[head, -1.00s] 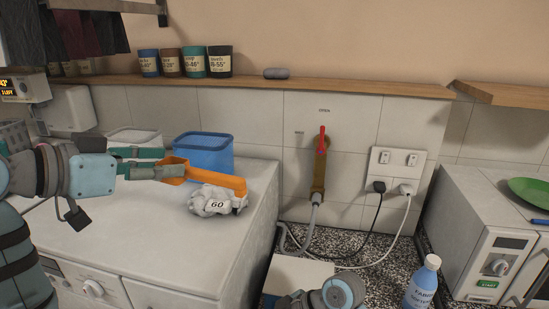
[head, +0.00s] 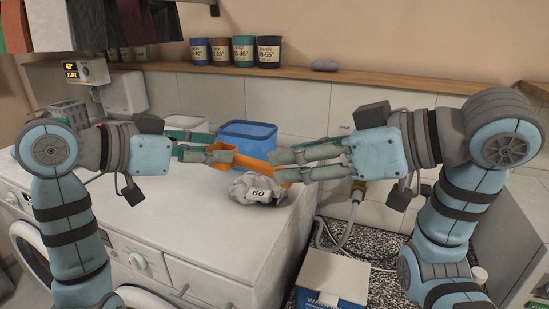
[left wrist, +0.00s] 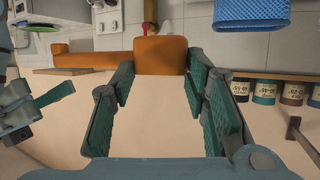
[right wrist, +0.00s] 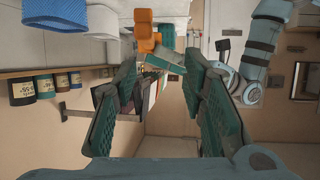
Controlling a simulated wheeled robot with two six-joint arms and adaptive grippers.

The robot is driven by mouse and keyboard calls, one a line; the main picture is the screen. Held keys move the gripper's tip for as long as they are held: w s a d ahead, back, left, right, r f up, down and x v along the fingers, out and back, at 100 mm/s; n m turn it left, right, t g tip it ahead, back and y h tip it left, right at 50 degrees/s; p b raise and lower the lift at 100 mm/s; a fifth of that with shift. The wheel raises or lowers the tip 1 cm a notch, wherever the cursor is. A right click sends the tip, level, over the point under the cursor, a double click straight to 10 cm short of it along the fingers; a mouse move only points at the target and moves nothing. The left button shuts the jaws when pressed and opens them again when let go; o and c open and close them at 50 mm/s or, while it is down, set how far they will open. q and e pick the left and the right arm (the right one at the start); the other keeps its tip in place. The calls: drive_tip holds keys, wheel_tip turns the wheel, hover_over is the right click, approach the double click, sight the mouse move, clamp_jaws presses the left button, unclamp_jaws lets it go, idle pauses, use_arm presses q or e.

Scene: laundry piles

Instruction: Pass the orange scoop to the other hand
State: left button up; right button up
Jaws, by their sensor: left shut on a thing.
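The orange scoop (head: 255,163) is held above the white machine top, its bowl to the left and its handle pointing right. My left gripper (head: 209,154) is shut on the bowl end; the bowl (left wrist: 160,55) also shows between its fingertips in the left wrist view. My right gripper (head: 281,167) is open, its fingertips at the handle's right end. In the right wrist view the scoop (right wrist: 144,32) lies at the tips of the spread fingers. I cannot tell whether they touch the handle.
A grey cloth bundle marked 60 (head: 257,190) lies just below the scoop. A blue basket (head: 247,137) stands behind. The white machine top (head: 190,215) is clear in front. A box (head: 331,277) stands at the lower right, and labelled jars (head: 243,51) line the shelf.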

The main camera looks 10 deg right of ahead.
approach(226, 167)
drive_tip(key=x, duration=0.3)
drive_tip(key=shift+w+a+f, duration=0.15)
drive_tip(key=shift+w+a, duration=0.1)
drive_tip(key=shift+a, duration=0.15)
drive_tip(key=shift+d, duration=0.1)
drive_tip(key=shift+d, duration=0.1)
drive_tip(key=c, duration=0.3)
clamp_jaws()
drive_tip(key=shift+o, duration=1.5)
unclamp_jaws()
